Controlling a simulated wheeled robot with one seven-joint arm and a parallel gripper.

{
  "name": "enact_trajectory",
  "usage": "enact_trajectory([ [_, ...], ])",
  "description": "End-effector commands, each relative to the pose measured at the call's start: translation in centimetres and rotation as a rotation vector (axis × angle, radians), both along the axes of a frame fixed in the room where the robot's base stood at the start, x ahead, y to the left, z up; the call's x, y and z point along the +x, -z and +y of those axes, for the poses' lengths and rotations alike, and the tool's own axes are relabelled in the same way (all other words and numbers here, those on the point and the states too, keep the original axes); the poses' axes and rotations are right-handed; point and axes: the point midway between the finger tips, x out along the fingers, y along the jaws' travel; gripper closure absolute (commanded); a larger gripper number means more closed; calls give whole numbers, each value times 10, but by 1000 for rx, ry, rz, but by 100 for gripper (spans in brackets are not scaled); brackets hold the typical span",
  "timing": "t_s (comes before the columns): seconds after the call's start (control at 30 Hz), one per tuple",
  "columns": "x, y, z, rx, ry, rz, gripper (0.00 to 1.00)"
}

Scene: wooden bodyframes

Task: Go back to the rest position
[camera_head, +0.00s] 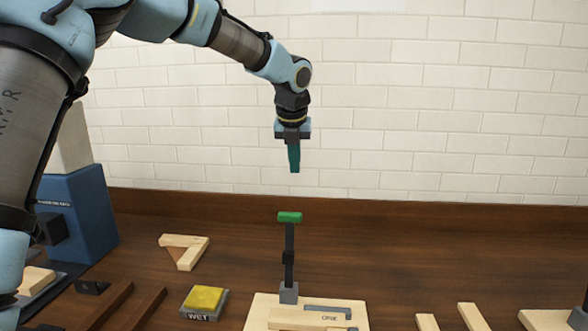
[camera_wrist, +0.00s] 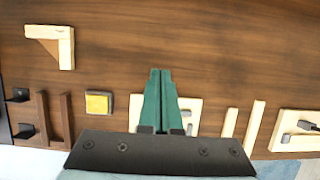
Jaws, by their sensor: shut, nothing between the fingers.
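My gripper (camera_head: 294,170) hangs straight down in the air in front of the white brick wall in the head view. Its green fingers are closed together with nothing between them. They also show closed in the wrist view (camera_wrist: 160,72). Below it stands an upright dark tool with a green top (camera_head: 290,217), set in a grey holder on a light wooden board (camera_head: 262,305). A clear gap separates the fingertips from the green top. In the wrist view my fingers hide part of the board (camera_wrist: 194,103).
A yellow sponge (camera_head: 204,298) sits in a grey tray. A wooden corner frame (camera_head: 184,250), dark strips (camera_head: 148,306) and light strips (camera_head: 470,315) lie on the brown table. A blue box (camera_head: 78,218) stands at left. The table's back middle is clear.

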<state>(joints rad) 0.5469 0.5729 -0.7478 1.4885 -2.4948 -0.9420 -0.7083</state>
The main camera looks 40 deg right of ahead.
Motion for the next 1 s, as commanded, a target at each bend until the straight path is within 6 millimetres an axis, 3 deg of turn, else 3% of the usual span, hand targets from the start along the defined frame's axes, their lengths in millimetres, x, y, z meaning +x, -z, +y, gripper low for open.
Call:
enact_trajectory([
  [0.43, 1, 0, 1, -1, 2, -6, 100],
  [0.57, 27, 3, 14, 17, 38, -104, 100],
  [0.67, 70, 5, 40, 62, 127, -281, 100],
  [0.8, 131, 3, 90, 186, 349, -569, 100],
  [0.9, 157, 5, 126, 300, 551, -725, 100],
  [1.0, 169, 14, 164, 424, 777, -828, 100],
])
